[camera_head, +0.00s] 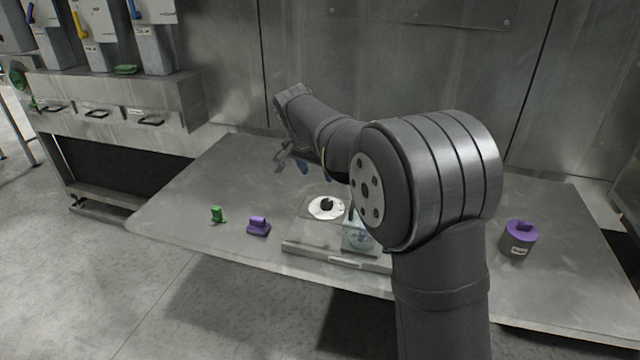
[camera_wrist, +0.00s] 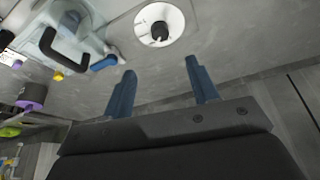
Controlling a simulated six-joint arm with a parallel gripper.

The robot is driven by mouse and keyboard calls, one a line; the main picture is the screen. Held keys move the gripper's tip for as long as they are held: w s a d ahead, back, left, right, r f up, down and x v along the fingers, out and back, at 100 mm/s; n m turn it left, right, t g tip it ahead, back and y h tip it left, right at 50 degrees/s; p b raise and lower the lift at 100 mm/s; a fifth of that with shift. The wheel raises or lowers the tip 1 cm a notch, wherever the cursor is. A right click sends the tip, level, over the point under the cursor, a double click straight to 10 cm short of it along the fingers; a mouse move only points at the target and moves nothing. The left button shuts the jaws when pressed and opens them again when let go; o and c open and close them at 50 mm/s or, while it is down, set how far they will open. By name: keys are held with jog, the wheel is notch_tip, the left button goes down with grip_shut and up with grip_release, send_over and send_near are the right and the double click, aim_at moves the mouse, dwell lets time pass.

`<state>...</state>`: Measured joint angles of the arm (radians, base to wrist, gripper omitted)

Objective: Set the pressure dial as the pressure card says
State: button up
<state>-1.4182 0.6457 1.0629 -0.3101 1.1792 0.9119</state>
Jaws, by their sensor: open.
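The pressure dial (camera_head: 326,207) is a white disc with a black knob at its centre, on a flat plate (camera_head: 305,236) at the middle of the table. The wrist view shows the dial (camera_wrist: 160,29) at the top, with faint marks around its rim. My gripper (camera_head: 294,160) is above the table, behind and left of the dial, and apart from it. In the wrist view its two blue fingers (camera_wrist: 163,85) are spread with nothing between them, and the dial lies beyond their tips. I cannot make out a pressure card or the knob's setting.
A pale translucent box (camera_head: 358,239) stands right of the dial, close to it. A purple block (camera_head: 258,226) and a green piece (camera_head: 217,214) lie to the left. A labelled purple-topped canister (camera_head: 518,241) stands far right. Drawers (camera_head: 98,113) are at left. The table's left end is clear.

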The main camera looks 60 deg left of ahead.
aim_at(326, 202)
jog(key=shift+v, duration=1.45)
jog(key=shift+f, duration=0.1)
jog(key=x, duration=1.7)
jog(key=shift+w+a, duration=0.1)
jog(key=shift+w, duration=0.05)
jog(key=shift+f, duration=0.3)
jog(key=shift+r+n+y, duration=0.3)
jog(key=shift+n, duration=0.4)
jog(key=shift+w+n+g+y, duration=0.15)
jog(key=shift+n+g+y, duration=0.45)
jog(key=shift+n, duration=1.3)
jog(key=shift+w+n+g, duration=0.15)
jog(key=shift+n+g, duration=0.65)
jog(key=shift+n, duration=1)
jog(key=v, duration=0.7)
jog(key=shift+d+r, duration=0.25)
jog(key=shift+d, duration=0.15)
